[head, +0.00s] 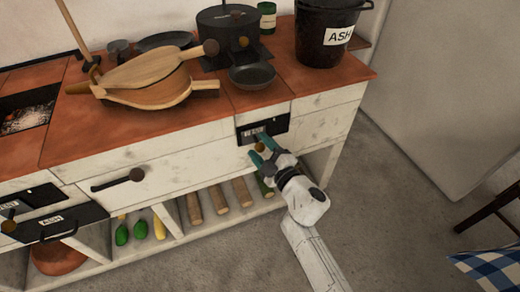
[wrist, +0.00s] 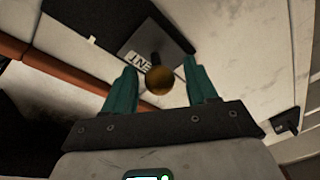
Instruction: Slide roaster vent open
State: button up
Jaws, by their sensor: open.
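A black vent plate (head: 277,126) with a white label and a round brass-coloured knob (head: 260,147) is set in the white front of the hearth counter, near its right end. In the wrist view the plate (wrist: 98,20) fills the upper left, and the knob (wrist: 159,80) stands out on a dark stem. The label (wrist: 138,62) is partly hidden by the knob. My gripper (head: 261,151) is open at the plate. In the wrist view its teal fingers lie on either side of the knob, with visible gaps; how deep the knob sits between them is hard to tell.
A dark drawer handle (head: 117,181) and a second black plate (head: 32,199) are further left on the front. Bellows (head: 150,80), a small pan (head: 252,76) and an ash bucket (head: 318,35) stand on top. Open floor (head: 400,220) lies right of the counter.

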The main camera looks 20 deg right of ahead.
jog(key=shift+w, duration=0.35)
jog(key=shift+c, duration=0.3)
grip_shut()
